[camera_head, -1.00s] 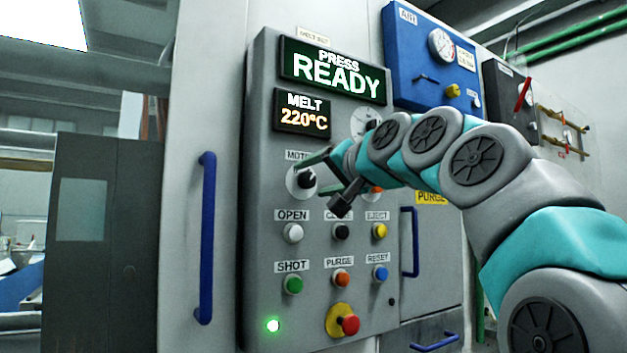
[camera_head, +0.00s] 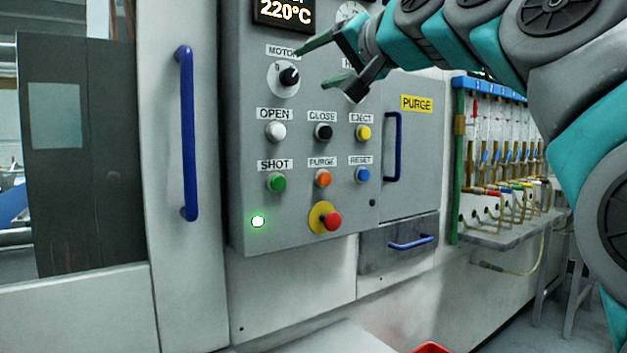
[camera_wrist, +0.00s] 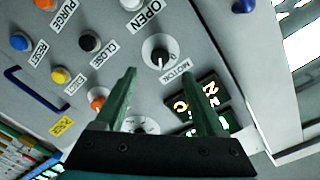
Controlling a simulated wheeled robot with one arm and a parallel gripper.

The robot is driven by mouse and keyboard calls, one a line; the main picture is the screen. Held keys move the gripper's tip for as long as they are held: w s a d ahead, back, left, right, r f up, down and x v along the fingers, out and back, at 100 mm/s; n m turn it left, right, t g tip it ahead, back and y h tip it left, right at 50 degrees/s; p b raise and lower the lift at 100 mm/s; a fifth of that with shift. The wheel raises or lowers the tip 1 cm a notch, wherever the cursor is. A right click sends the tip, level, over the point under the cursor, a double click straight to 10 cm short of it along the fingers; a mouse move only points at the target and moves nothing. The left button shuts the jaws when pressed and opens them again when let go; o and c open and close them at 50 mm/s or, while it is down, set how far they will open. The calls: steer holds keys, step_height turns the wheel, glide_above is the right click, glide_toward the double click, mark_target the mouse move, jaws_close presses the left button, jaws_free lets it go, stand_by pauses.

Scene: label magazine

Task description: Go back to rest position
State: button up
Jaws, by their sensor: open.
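My gripper (camera_head: 326,62) is open and empty in front of the grey control panel (camera_head: 240,190), to the right of the black MOTOR knob (camera_head: 289,76). In the wrist view, its two green fingers (camera_wrist: 163,103) stand apart, and the MOTOR knob (camera_wrist: 160,56) shows beyond them on the panel, with nothing between the fingers. My gripper appears apart from the knob in the head view. My arm reaches in from the right and hides part of the panel's upper right.
The panel holds several buttons, a red stop button (camera_head: 333,221) and a lit green lamp (camera_head: 258,221). Blue handles (camera_head: 187,130) stick out left and right of it. A rack of tubes with valves (camera_head: 500,150) stands at the right. A red object (camera_head: 431,348) shows at the bottom edge.

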steer(key=s+d+f+g+h, duration=0.1)
steer(key=s+f+g+h, duration=0.15)
steer(key=f, duration=0.95)
steer(key=s+f+n+g+h, duration=0.1)
steer(key=s+f+g, duration=0.15)
steer(key=f, duration=0.85)
steer(key=s+d+f+g+h, duration=0.1)
steer(key=f+g+h, duration=0.15)
steer(key=f, duration=0.95)
steer(key=s+d+f+g+h, duration=0.1)
steer(key=s+d+f+g, duration=0.3)
steer(key=s+f, duration=1)
steer(key=s+d+f+n+g+h, duration=0.1)
steer(key=s+d+f+g, duration=0.4)
steer(key=s+f, duration=0.9)
steer(key=shift+s+d+f+h, duration=0.2)
steer(key=shift+s+d+h, duration=0.1)
steer(key=shift+d+h, duration=0.6)
steer(key=shift+d, duration=0.1)
steer(key=shift+c, duration=0.2)
